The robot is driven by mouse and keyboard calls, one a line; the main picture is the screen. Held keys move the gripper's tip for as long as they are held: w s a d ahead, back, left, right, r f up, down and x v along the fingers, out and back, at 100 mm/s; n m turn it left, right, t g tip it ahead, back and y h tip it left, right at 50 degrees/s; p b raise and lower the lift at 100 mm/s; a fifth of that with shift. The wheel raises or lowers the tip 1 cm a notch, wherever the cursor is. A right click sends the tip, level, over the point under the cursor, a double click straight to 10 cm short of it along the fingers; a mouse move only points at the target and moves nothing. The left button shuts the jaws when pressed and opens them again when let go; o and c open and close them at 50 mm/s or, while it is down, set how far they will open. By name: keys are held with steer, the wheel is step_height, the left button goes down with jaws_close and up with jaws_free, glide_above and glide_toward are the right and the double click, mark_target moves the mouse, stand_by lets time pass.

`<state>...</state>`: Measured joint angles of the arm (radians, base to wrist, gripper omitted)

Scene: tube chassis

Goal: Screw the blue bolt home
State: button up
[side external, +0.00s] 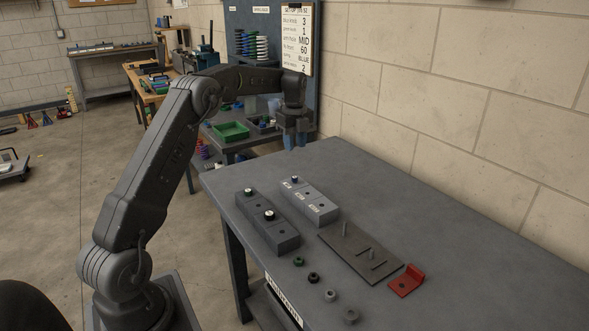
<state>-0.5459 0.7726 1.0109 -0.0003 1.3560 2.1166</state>
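A small blue-topped piece, which looks like the blue bolt (295,180), stands upright at the far end of a light grey block (318,207) on the grey table. It is too small to tell how deep it sits. The block has dark holes along its top and white labels along one side. My gripper (295,142) points down above the far edge of the table, higher than the bolt and apart from it. Its two fingers show a gap between them, and nothing shows in it.
A dark block (283,233) with two knobs stands beside the light block. Several nuts (313,277) lie along the near edge. A dark plate (345,247) with an upright pin and a red bracket (406,281) lie right. The table's right side is clear. A wall rises behind.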

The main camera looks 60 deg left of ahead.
mark_target(295, 177)
step_height(295, 177, down, 11)
steer(key=shift+f, duration=0.1)
steer(key=n, duration=0.6)
stand_by(0.5)
steer(key=n, duration=0.6)
steer(key=shift+n, duration=0.3)
steer(key=n, duration=0.5)
steer(key=shift+n, duration=0.3)
steer(key=n, duration=0.5)
steer(key=shift+n, duration=0.4)
steer(key=shift+c, duration=0.4)
jaws_close()
